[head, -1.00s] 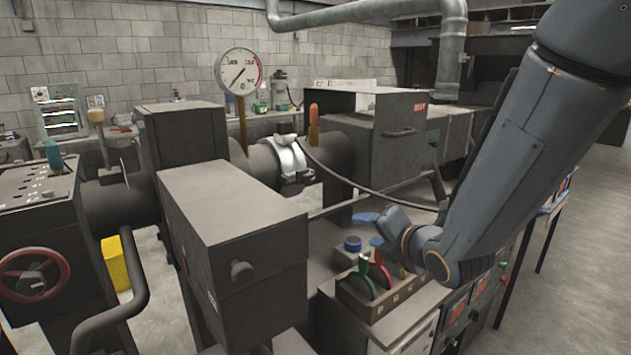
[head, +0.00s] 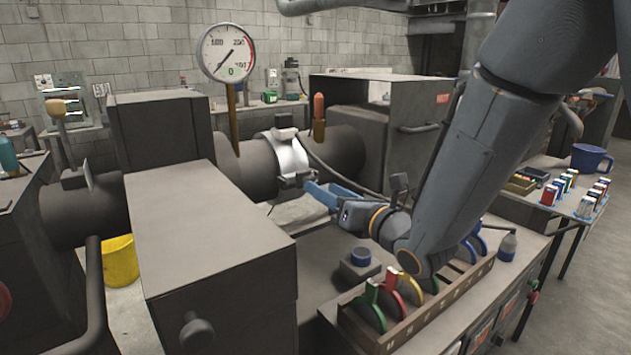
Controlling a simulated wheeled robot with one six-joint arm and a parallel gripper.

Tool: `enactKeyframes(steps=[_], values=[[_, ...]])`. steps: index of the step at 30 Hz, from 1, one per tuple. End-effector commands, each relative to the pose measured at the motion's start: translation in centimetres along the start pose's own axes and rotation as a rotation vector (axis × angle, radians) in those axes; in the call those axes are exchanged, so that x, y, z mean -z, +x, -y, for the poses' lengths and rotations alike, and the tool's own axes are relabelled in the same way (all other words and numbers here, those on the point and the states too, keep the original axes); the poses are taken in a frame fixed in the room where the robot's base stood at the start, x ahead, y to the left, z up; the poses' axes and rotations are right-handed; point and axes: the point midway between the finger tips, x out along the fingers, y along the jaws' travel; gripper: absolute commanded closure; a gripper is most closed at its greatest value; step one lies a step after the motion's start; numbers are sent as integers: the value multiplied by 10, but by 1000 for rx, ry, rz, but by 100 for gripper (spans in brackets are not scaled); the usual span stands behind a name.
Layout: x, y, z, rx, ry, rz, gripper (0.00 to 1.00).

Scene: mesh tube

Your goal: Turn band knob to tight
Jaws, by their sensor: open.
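A silver band (head: 290,158) is wrapped around the dark tube (head: 240,160) in the middle of the head view. A grey knob-like piece (head: 285,134) sits on top of the band, and a small dark fitting is at its lower right side. I cannot tell which way the knob is turned. My gripper (head: 320,192) has blue fingers, is open and empty, and is just right of and below the band's lower fitting. My arm comes in from the upper right.
A rack (head: 400,332) of coloured discs stands below my arm, with a blue-topped knob (head: 360,257) beside it. A round gauge (head: 227,52) and an orange-topped handle (head: 319,117) rise by the tube. A big dark box (head: 210,230) is front left.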

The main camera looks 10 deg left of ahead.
Motion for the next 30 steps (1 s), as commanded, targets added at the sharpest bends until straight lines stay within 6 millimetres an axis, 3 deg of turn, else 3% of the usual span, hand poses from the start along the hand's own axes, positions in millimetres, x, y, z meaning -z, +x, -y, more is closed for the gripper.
enactKeyframes(steps=[9,20,27,30], values=[[-1,42,0,1,2,-1,54],[1,49,-1,0,3,-2,54],[1,49,-1,0,3,-2,91],[1,49,-1,0,4,-2,95]])
